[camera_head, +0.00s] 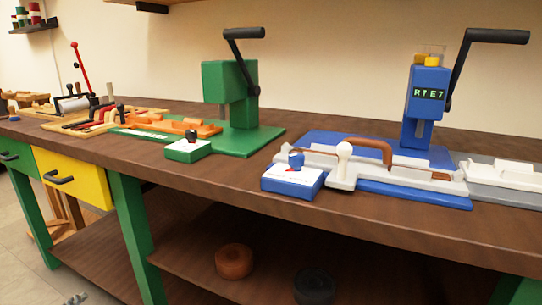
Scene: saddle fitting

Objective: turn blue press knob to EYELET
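The blue press (428,100) stands at the right of the bench on a blue base plate, with a black lever and a lit display that seems to read "R7E7". In front of it, at the bench's front edge, is a blue control box (293,181) with a white top and a red mark. The blue knob (296,159) stands on this box; its label is too small to read. A small grey piece at the bottom left edge seems to be the tip of my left gripper (76,299); its opening cannot be made out. My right gripper is not in view.
A white-knobbed lever (343,162) stands close to the right of the blue knob, before a grey fixture with a brown handle (372,148). A green press (232,90) with its own white-topped box (188,149) is to the left. The shelf below holds two round pieces.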

